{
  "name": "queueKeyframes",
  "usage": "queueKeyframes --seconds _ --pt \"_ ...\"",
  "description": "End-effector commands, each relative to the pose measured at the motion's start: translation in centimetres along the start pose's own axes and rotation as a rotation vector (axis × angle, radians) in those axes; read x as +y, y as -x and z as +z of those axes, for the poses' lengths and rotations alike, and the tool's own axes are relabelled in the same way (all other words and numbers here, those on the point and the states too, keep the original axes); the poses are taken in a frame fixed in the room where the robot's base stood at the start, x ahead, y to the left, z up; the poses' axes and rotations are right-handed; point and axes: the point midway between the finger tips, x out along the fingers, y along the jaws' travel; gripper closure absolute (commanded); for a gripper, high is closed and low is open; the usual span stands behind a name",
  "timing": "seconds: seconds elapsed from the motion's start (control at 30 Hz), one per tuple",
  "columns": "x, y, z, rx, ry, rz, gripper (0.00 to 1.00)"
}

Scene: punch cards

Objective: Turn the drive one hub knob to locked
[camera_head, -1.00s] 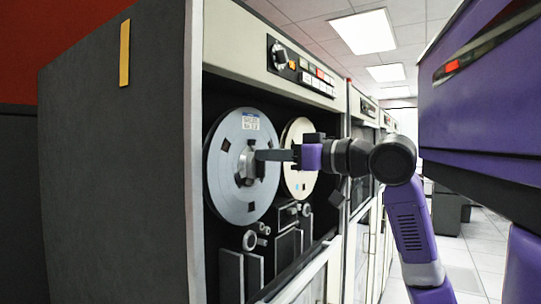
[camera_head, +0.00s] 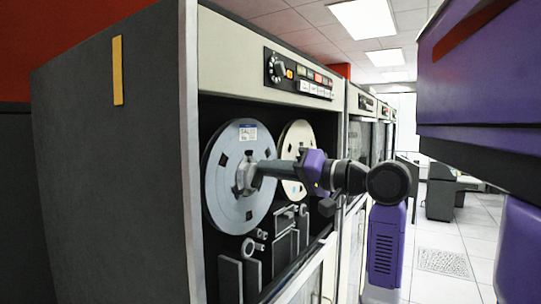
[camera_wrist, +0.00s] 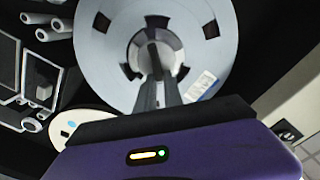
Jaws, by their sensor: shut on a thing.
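The drive one cabinet stands in front of me with a large grey tape reel (camera_head: 228,192) on its left hub. The hub knob (camera_head: 243,174) is at the reel's centre, and it also shows in the wrist view (camera_wrist: 152,50). My gripper (camera_head: 254,172) reaches in from the right, its fingers shut on the hub knob. In the wrist view, my fingers (camera_wrist: 156,88) meet at the hub and hide part of the knob. The reel's label sits at its top in the head view and at lower right in the tilted wrist view. Any lock marking is not readable.
A second, cream reel (camera_head: 297,150) sits behind my gripper, close to it. A control panel (camera_head: 298,77) with a dial and buttons is above. Tape guides and rollers (camera_head: 285,235) are below. More cabinets continue to the right, with open floor beyond.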

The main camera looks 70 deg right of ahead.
Motion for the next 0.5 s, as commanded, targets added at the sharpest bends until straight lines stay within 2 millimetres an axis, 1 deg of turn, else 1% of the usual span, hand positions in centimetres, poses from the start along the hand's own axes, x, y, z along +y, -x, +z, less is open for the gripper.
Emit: queueKeyframes --seconds 0.03,0.13,0.5 --pt "-0.2 0.0 -0.3 -0.002 -0.05 0.002 1.0" --pt "0.1 0.0 -0.3 -0.002 -0.145 0.002 1.0" --pt "1.2 0.0 0.2 0.0 -0.484 0.002 1.0"
